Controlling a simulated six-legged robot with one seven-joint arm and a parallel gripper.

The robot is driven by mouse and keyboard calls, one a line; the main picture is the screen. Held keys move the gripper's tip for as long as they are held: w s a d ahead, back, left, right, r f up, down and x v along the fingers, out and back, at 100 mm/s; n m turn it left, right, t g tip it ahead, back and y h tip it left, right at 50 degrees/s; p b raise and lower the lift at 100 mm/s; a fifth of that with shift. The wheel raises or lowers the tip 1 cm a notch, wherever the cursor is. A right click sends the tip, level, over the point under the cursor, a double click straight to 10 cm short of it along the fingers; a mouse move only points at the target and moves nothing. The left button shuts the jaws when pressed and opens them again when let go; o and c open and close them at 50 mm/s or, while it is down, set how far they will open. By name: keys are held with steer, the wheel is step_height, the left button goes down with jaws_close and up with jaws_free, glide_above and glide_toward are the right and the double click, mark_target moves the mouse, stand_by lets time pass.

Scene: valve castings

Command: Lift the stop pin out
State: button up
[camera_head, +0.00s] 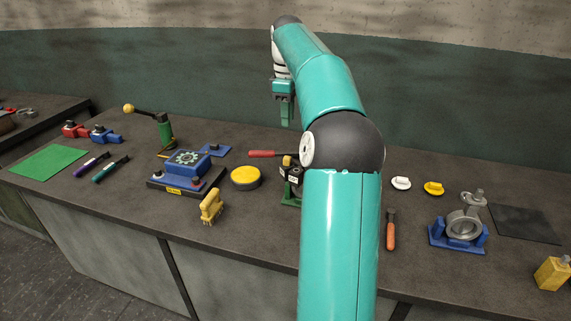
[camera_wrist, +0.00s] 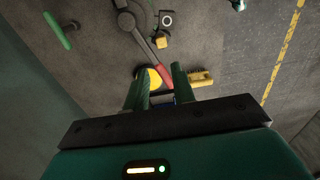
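I cannot single out the stop pin in either view. My gripper (camera_head: 287,120) hangs fingers-down above the back of the bench in the head view. In the wrist view its two green fingers (camera_wrist: 160,76) stand apart with nothing held between them. A small dark part on a green stand (camera_head: 291,198) is partly hidden behind my arm. A grey ring casting (camera_head: 463,225) sits in a blue cradle (camera_head: 457,246) at the right.
A yellow-topped round tin (camera_head: 245,176), a brush (camera_head: 210,206) and a red-handled tool (camera_head: 263,153) lie near the middle. White (camera_head: 400,183) and yellow (camera_head: 433,188) caps and an orange-handled tool (camera_head: 390,232) lie right of my arm. A lever post (camera_head: 165,130) stands at left.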

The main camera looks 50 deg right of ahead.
glide_above(289, 157)
step_height(289, 157, down, 6)
steer(key=shift+w+a+f, duration=0.1)
steer(key=shift+f, duration=0.15)
steer(key=f, duration=0.6)
steer(key=shift+s+f, duration=0.2)
steer(key=shift+s, duration=0.05)
steer(key=shift+c, duration=0.3)
jaws_close()
